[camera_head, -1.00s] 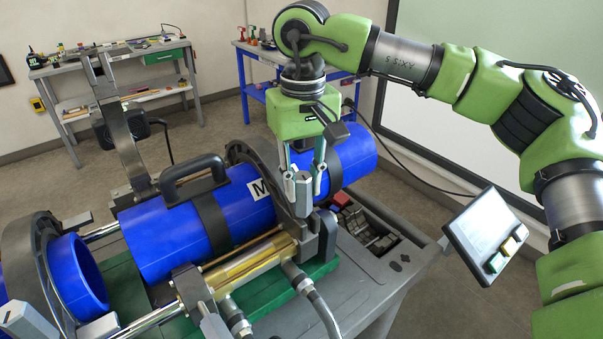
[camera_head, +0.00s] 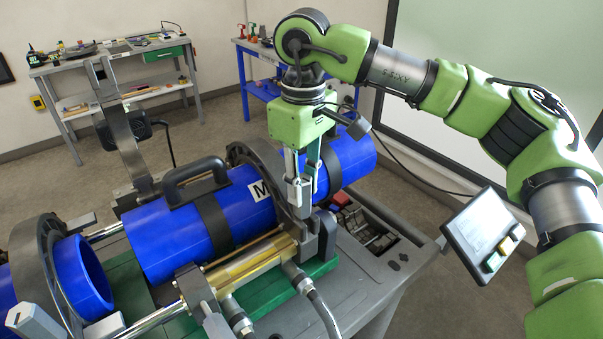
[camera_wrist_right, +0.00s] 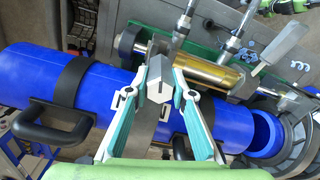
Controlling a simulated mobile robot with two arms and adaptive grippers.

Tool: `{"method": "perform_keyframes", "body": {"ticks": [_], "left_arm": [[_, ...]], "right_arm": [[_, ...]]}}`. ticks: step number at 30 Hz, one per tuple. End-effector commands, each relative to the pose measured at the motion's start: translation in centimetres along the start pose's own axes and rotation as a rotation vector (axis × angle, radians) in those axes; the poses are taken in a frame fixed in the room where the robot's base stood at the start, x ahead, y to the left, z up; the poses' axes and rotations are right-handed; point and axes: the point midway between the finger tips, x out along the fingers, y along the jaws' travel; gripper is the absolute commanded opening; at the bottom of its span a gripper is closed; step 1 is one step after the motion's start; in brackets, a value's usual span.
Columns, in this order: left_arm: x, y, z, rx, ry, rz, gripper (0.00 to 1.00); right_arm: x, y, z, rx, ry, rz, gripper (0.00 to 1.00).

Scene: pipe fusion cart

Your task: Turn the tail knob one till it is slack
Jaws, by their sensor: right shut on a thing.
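The tail knob, a grey angular knob (camera_head: 298,194), sits at the front of the dark clamp ring around the right part of the blue pipe (camera_head: 225,215). My right gripper (camera_head: 303,180) points down over it, with its fingers on either side of the knob and shut on it. In the right wrist view the knob (camera_wrist_right: 160,84) shows between the two white and teal fingers of my right gripper (camera_wrist_right: 160,92). The knob's lower part is partly hidden by the fingers and the clamp. My left gripper is not in view.
A black handle (camera_head: 193,178) stands up from the blue pipe. Another grey knob (camera_head: 35,322) is at the lower left, beside the left clamp ring. A tablet (camera_head: 483,232) hangs off the cart's right side. Hoses (camera_head: 318,308) run off the front.

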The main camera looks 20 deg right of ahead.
Motion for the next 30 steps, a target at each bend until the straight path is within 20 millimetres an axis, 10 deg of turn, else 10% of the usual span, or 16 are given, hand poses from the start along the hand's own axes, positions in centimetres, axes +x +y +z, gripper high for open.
{"method": "perform_keyframes", "body": {"ticks": [23, 24, 30], "left_arm": [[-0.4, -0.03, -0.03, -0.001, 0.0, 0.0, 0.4], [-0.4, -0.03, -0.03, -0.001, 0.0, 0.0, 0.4], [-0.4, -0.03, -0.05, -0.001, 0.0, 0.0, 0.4]], "right_arm": [[0.12, 0.02, -0.01, -0.269, -0.001, 0.0, 0.01], [0.12, 0.02, -0.01, -0.268, -0.001, 0.0, 0.3], [0.08, 0.01, -0.01, -0.267, -0.001, 0.0, 0.82]]}}
